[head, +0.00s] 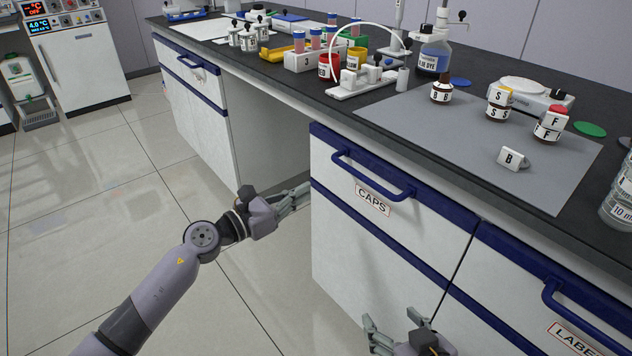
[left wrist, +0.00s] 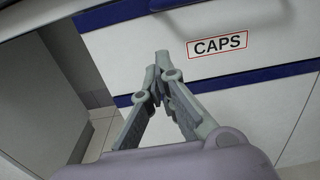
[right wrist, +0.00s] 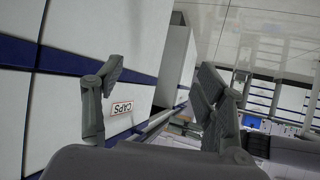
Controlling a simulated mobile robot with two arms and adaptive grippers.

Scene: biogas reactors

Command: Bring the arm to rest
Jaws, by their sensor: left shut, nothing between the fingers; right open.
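My left gripper (head: 298,194) is shut and empty. It is in front of the lab bench, beside the left edge of the CAPS drawer (head: 400,215) and below the worktop. In the left wrist view its fingertips (left wrist: 162,62) meet just left of the CAPS label (left wrist: 218,45). My right gripper (head: 397,335) is open and empty, low in front of the cabinet fronts at the bottom of the head view. In the right wrist view its fingers (right wrist: 160,85) stand wide apart, with the CAPS label (right wrist: 122,108) seen between them. The CAPS drawer looks shut.
The blue drawer handle (head: 375,178) juts out near my left gripper. The dark worktop (head: 290,85) overhangs above, with a grey mat (head: 450,140) carrying bottles. A LABELS drawer (head: 540,300) is at right. Open tiled floor (head: 90,220) lies to the left.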

